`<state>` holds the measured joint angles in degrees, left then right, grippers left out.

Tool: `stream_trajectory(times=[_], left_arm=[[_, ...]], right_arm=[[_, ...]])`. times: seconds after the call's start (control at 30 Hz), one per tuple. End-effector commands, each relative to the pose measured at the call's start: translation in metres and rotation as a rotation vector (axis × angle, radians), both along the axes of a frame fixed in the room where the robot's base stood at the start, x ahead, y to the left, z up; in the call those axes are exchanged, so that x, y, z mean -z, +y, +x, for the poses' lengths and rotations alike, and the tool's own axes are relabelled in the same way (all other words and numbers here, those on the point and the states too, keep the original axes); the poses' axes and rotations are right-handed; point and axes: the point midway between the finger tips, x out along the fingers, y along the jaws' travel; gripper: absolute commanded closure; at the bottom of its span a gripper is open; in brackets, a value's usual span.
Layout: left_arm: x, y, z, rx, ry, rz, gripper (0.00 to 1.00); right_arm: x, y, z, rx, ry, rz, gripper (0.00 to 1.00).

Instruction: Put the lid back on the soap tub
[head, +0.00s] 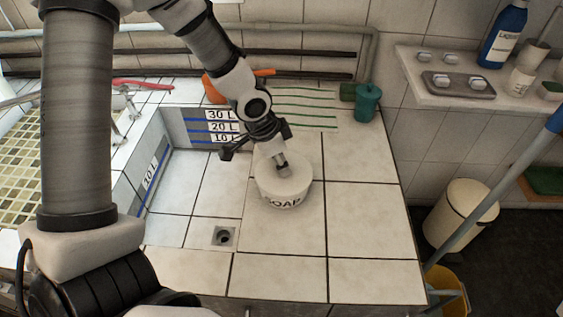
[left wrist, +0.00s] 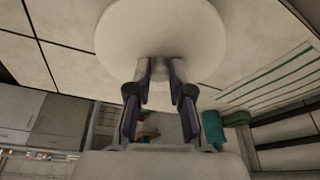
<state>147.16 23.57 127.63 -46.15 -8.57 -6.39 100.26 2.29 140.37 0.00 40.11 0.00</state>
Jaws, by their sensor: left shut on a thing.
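The white soap tub (head: 287,200), with dark SOAP lettering on its side, stands upright on the tiled counter in the head view. The round white lid (head: 299,172) is over the tub's mouth and looks level. I cannot tell whether it rests fully on the rim or is slightly above it. My left gripper (head: 283,169) comes down from above and is shut on the lid's knob. In the left wrist view the lid (left wrist: 125,35) shows as a pale disc, its knob between the fingertips (left wrist: 160,70); it hides the tub there. My right gripper is not in view.
A tiled basin with blue level marks (head: 215,127) lies left of the tub, and a small drain (head: 224,237) is in front left. Teal containers (head: 367,102) stand at the back right. An orange item (head: 214,89) lies behind my arm. Counter right of the tub is clear.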

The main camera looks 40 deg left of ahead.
Motion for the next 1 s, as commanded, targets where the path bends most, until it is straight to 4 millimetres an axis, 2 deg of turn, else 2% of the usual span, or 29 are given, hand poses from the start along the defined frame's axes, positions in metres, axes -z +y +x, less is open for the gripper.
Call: stream_trajectory(times=[0.3, 0.33, 0.4, 0.6, 0.63, 0.7, 1.0], left_arm=[[0.0001, 0.0001, 0.0001, 0.000, 0.000, 0.000, 1.00], [0.0001, 0.0001, 0.0001, 0.000, 0.000, 0.000, 0.69], [0.0001, 0.0001, 0.0001, 0.000, 0.000, 0.000, 0.50], [0.0001, 0.0001, 0.0001, 0.000, 0.000, 0.000, 0.50], [0.0002, 0.0000, 0.0000, 0.000, 0.000, 0.000, 0.47], [0.0002, 0.0000, 0.0000, 0.000, 0.000, 0.000, 0.26], [-0.0003, 0.0001, 0.0001, 0.000, 0.000, 0.000, 0.25]], right_arm=[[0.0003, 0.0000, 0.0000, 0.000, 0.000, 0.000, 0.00], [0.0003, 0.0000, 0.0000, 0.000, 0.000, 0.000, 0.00], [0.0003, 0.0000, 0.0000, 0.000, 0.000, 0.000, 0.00], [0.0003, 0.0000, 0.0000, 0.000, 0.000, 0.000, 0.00], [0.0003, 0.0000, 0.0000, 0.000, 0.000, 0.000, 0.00], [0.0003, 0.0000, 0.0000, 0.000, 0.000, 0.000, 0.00], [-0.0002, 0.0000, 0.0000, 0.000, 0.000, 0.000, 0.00]])
